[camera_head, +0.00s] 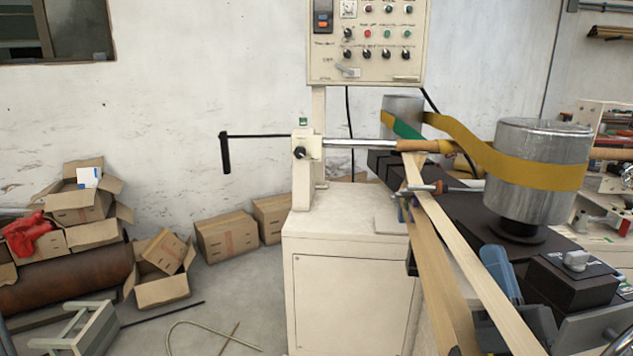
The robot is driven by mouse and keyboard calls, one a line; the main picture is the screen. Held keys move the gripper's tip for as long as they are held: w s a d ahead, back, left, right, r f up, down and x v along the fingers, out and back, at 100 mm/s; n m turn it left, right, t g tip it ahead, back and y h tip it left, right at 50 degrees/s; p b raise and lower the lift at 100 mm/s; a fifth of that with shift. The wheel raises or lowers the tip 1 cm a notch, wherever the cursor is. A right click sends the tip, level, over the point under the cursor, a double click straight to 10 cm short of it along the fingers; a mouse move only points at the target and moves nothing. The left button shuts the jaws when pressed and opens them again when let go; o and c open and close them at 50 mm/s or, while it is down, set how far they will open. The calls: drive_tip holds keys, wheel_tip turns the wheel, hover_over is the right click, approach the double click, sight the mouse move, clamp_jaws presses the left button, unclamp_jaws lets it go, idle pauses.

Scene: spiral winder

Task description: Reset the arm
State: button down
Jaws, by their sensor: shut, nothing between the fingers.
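My gripper is not in this head view, and no part of my arm can be made out for sure. The spiral winder stands right of the middle on a cream cabinet (345,300). Its shiny shaft (358,144) runs level into a tan tube (415,146). A black crank handle (225,153) hangs at the shaft's left end. A yellow belt (465,138) loops around the large metal drum (543,170) and the tube. Pale paper strips (465,255) slope down from the tube toward the lower right.
A control panel (365,42) with knobs and buttons stands above the cabinet. Cardboard boxes (225,233) line the wall. A brown roll (70,275) and a small stool (75,325) are at the lower left.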

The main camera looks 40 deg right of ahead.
drive_tip(key=s+a+f+n+y, duration=0.3)
drive_tip(key=a+f+n+y, duration=0.6)
drive_tip(key=a+y, duration=0.3)
drive_tip(key=s+a+f+n+g+y, duration=0.4)
drive_tip(key=s+a+f+g, duration=0.1)
drive_tip(key=s+a, duration=0.5)
drive_tip(key=shift+s+a+y, duration=0.15)
drive_tip(key=shift+a+y, duration=0.25)
drive_tip(key=shift+a, duration=0.85)
